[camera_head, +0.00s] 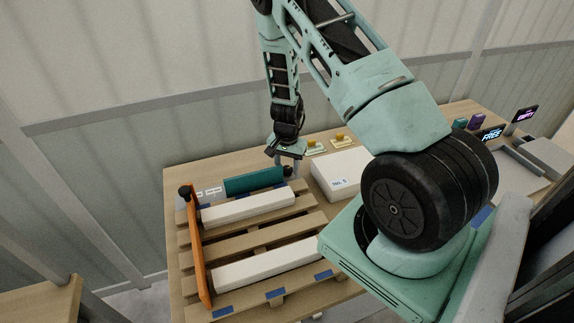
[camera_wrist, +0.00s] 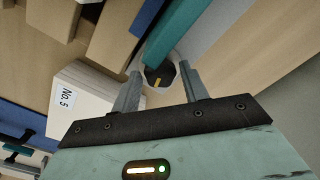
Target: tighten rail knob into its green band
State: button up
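A dark rail knob (camera_head: 288,171) sits near the right end of the teal block, at the far side of the pallet. In the wrist view the knob (camera_wrist: 158,76) shows a dark many-sided face with a yellow mark. No green band can be made out on it. My gripper (camera_head: 287,153) is above the knob and points down. In the wrist view my gripper's two grey fingers (camera_wrist: 160,74) stand apart on either side of the knob, with narrow gaps apparently left; contact is hard to judge.
The teal block (camera_head: 254,181) lies close beside the knob. A white box marked No. 5 (camera_head: 345,170) stands to the right. White bars (camera_head: 248,207) lie on the wooden pallet (camera_head: 232,239), with an orange rail (camera_head: 199,245) at its left. Small yellow-topped pieces (camera_head: 339,139) stand behind.

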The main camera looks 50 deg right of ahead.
aim_at(287, 168)
jog(key=c, duration=0.6)
jog(key=shift+o, duration=0.2)
jog(key=shift+m+b, duration=0.3)
jog(key=shift+m, duration=2.8)
jog(key=o, duration=1)
jog(key=shift+r, duration=0.1)
notch_tip(287, 168, up, 17)
jog(key=shift+r+b, duration=0.15)
jog(key=shift+b, duration=1.05)
